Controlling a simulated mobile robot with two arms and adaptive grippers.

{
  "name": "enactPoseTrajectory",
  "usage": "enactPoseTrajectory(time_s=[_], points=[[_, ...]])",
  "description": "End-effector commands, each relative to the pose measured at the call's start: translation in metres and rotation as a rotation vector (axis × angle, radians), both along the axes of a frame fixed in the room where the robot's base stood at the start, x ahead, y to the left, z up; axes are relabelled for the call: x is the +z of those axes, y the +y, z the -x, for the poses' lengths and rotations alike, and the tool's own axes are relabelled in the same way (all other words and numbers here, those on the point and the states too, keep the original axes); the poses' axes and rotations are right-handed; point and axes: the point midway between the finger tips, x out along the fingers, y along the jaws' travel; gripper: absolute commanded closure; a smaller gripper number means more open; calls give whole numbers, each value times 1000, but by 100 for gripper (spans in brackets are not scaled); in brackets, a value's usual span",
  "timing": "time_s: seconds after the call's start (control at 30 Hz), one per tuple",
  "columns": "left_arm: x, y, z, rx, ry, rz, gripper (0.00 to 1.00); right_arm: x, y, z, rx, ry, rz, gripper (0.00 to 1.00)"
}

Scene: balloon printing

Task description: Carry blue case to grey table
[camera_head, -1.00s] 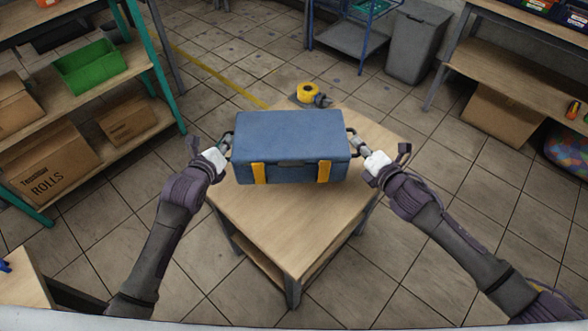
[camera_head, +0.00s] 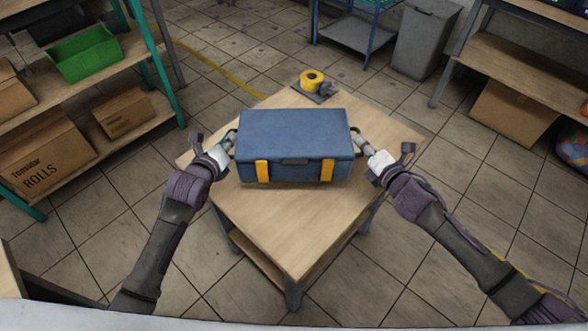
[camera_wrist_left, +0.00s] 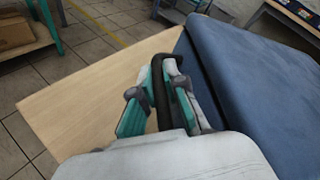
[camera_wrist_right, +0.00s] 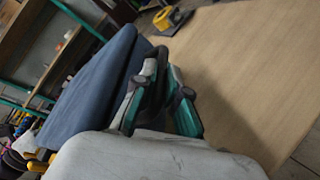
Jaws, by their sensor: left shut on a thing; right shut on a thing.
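The blue case (camera_head: 293,140) with two yellow latches is level over a table (camera_head: 285,225) with a light wooden top and grey legs. I cannot tell whether its underside touches the top. My left gripper (camera_head: 230,140) is shut on the case's left handle, and my right gripper (camera_head: 362,143) is shut on its right handle. The left wrist view shows the dark handle between the left fingers (camera_wrist_left: 170,80) beside the case (camera_wrist_left: 245,85). The right wrist view shows the right fingers (camera_wrist_right: 158,75) at the other handle, beside the case (camera_wrist_right: 92,85).
A yellow tape dispenser (camera_head: 312,80) sits at the table's far end. Shelves with a green bin (camera_head: 86,54) and cardboard boxes stand on the left. A grey bin (camera_head: 426,38) and a blue-framed cart (camera_head: 350,35) stand behind. Tiled floor is open around the table.

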Motion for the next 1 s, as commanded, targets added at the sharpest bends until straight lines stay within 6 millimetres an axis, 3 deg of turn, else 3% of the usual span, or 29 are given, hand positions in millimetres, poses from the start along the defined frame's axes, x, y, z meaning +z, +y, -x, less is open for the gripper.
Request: enactPoseTrajectory(time_s=[0.27, 0.97, 1.0], points=[[-6, 2, -1, 3, -7, -1, 100, -6, -1, -1, -3, -4, 1, 100], [-48, 2, -1, 3, -7, -1, 100, -49, -2, -1, -3, -5, 1, 100], [-48, 2, 0, 3, 0, -2, 83, -48, -2, -1, -4, 0, 2, 83]])
